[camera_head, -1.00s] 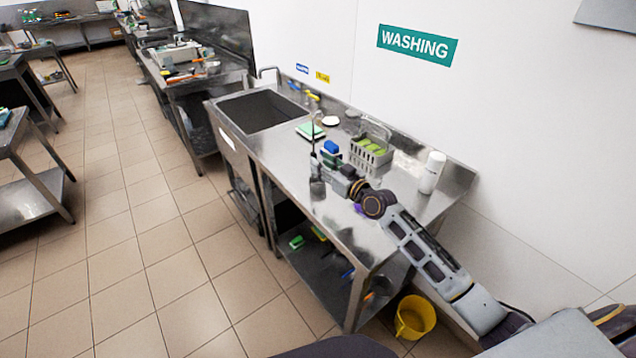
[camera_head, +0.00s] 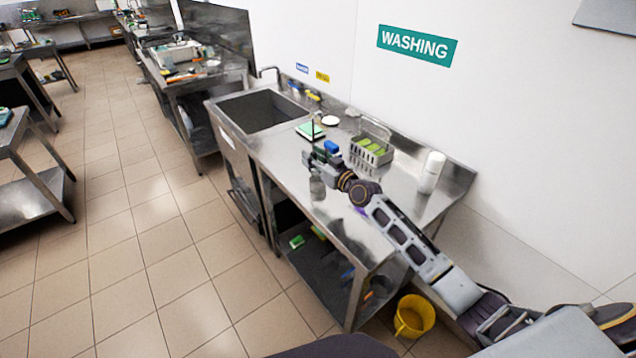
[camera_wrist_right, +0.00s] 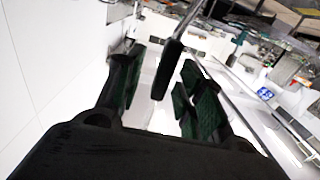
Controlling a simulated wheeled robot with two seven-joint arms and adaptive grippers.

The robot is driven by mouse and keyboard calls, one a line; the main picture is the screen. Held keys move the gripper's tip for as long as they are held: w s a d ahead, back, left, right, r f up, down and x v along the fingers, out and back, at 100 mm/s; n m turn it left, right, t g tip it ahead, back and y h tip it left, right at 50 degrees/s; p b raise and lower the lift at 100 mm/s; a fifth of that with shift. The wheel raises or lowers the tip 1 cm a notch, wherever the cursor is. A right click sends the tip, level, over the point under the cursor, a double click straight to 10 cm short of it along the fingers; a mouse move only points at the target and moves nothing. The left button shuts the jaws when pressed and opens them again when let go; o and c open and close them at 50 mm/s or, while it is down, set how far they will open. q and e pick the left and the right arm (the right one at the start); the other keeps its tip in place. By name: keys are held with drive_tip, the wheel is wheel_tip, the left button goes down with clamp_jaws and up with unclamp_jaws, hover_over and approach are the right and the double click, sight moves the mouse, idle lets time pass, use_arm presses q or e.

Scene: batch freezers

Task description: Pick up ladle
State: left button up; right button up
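The ladle shows in the right wrist view as a black handle (camera_wrist_right: 168,68) on a thin metal shaft. The handle is between the two green-padded fingers of my right gripper (camera_wrist_right: 168,90), which are open, with gaps visible beside it. In the head view my right gripper (camera_head: 308,159) is over the washing table, just above a small grey metal vessel (camera_head: 317,187). A thin upright rod stands above the gripper there. The ladle's bowl cannot be made out clearly. My left gripper is not in view.
The steel table (camera_head: 340,215) has a sink (camera_head: 258,110) at its far end. A grey basket (camera_head: 371,150), a white bottle (camera_head: 431,172) and a green-and-white sponge (camera_head: 310,131) stand on it. A yellow bucket (camera_head: 414,318) is on the floor.

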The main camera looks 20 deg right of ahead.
sight(314, 153)
clamp_jaws()
idle(0.3)
drive_tip(key=shift+r, duration=0.1)
idle(0.4)
drive_tip(key=shift+r, duration=0.8)
wheel_tip(314, 153, up, 8)
drive_tip(key=shift+r+p, duration=0.15)
drive_tip(key=shift+p, duration=0.2)
